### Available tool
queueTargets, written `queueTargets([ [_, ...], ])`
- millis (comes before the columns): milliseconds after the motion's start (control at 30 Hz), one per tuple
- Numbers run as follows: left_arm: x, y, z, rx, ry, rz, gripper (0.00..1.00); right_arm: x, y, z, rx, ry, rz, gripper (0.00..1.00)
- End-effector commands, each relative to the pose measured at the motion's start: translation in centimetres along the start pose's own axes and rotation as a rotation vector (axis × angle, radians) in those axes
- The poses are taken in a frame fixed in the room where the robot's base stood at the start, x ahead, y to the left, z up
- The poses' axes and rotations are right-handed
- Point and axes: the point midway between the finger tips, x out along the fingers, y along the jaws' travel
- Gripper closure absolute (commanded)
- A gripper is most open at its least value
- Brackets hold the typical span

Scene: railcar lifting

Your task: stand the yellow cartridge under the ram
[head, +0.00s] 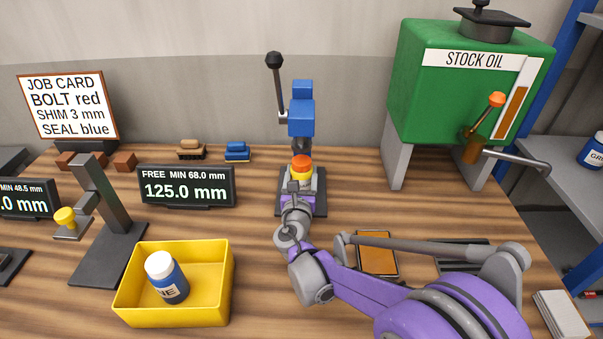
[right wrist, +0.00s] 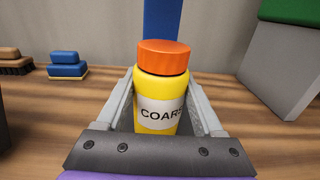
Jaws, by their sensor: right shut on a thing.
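The yellow cartridge (head: 301,174) has an orange cap and stands upright at the press; the right wrist view shows it (right wrist: 160,88) with a white label reading "COAR", the rest cut off. My right gripper (head: 301,184) has its fingers on both sides of the cartridge and is shut on it. The blue press (head: 301,117) rises behind, and its dark ram (head: 302,144) shows just above the orange cap. The arm hides part of the dark press base (head: 317,205), so I cannot tell whether the cartridge touches it. My left gripper is not in view.
A black-knobbed lever (head: 275,85) rises at the press's left. A yellow bin (head: 208,305) with a blue bottle stands front left. A display (head: 187,186) reads 125.0 mm. A green oil tank (head: 455,95) stands at the right.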

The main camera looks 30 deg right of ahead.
Motion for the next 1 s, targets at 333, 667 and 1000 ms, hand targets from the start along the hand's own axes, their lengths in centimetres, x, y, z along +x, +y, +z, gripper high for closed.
queueTargets([
  [333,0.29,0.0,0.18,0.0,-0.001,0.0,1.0,-0.03,0.01,-0.47,0.001,0.001,0.001,1.0],
  [667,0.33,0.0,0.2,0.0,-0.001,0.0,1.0,-0.1,0.03,-0.65,0.004,0.004,0.003,1.0],
  [1000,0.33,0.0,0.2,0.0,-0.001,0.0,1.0,-0.08,0.03,-0.61,0.003,0.003,0.002,0.06],
])
